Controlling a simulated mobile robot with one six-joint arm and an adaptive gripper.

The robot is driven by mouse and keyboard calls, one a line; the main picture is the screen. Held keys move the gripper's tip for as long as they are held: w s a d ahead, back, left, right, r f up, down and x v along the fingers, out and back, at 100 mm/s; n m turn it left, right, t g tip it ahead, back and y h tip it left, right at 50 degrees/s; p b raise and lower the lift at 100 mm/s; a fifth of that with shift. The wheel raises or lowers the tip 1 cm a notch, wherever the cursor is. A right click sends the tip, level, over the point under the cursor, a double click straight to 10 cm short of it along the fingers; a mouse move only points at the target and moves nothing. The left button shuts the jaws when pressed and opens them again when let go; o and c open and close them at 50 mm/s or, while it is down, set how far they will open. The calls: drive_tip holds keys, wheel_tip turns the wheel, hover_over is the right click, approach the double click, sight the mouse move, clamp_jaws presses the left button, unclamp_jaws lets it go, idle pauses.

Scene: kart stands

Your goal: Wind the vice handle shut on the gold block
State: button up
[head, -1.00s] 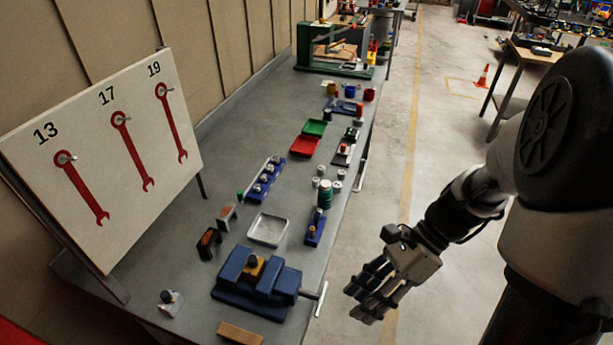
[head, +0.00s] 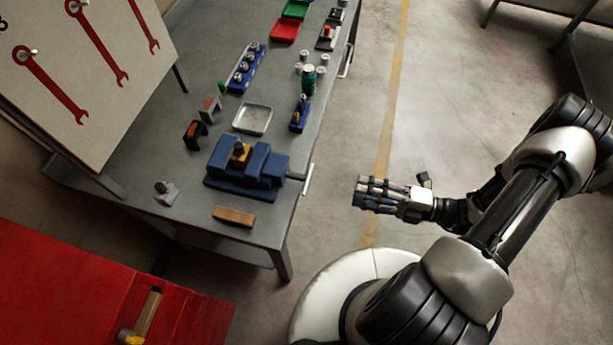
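The blue vice (head: 262,168) sits near the front right corner of the grey workbench. The gold block (head: 240,154) sits between its jaws with a dark round piece on top. I cannot tell whether the jaws touch the block. The vice handle (head: 308,179) is a pale bar on a short screw, sticking out past the bench's right edge. My gripper (head: 362,193) is to the right of the handle, apart from it, over the floor, with its fingers pointing left. Nothing shows between the fingers; their spread is hard to judge from this angle.
A wooden block (head: 234,216) and a small grey fixture (head: 166,192) lie near the bench's front edge. A metal tray (head: 253,119) is behind the vice. A red cabinet (head: 70,290) stands at the lower left. The floor right of the bench is clear.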

sight(305, 177)
drive_tip(key=b+x, duration=0.2)
drive_tip(key=x, duration=1.3)
drive_tip(key=shift+w+a, duration=0.1)
drive_tip(key=shift+a, duration=0.25)
drive_tip(key=shift+c, duration=0.6)
clamp_jaws()
